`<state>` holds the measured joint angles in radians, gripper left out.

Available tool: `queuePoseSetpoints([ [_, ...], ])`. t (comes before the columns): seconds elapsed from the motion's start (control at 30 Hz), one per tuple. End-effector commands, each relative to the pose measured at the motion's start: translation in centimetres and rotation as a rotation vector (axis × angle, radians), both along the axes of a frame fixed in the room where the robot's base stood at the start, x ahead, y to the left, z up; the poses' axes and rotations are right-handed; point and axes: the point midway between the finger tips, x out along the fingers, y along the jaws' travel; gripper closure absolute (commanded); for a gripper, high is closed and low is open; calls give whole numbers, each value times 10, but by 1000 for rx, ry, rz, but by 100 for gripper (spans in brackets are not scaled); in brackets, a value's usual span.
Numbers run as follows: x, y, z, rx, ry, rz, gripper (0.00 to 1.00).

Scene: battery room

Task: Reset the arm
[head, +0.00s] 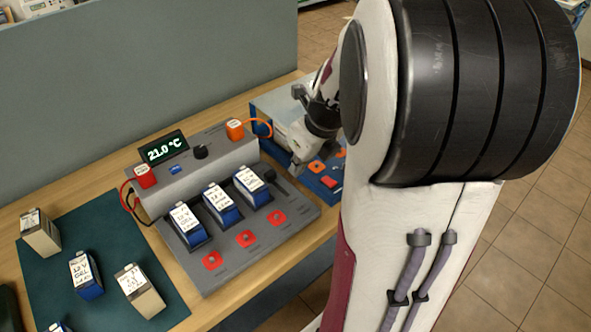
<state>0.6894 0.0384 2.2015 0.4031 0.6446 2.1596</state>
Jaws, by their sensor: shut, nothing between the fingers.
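My gripper (297,168) is small in the head view, at the end of my arm near the back right of the bench. It points downward over the blue-based unit (262,106) to the right of the grey battery station. Its fingers are shut with nothing between them. I cannot tell how high it is above that unit. My large white and black arm link fills the right half of the view and hides part of the bench's right side.
A dark green mat (120,244) carries several loose batteries. A grey partition (150,75) stands behind the wooden bench (95,187).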

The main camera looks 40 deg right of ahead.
Motion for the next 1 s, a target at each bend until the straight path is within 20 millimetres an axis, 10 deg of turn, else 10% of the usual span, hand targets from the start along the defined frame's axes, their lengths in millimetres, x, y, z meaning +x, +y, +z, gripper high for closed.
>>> queuePoseSetpoints([
  [1.0,-2,1,2,-42,4,117,100],
])
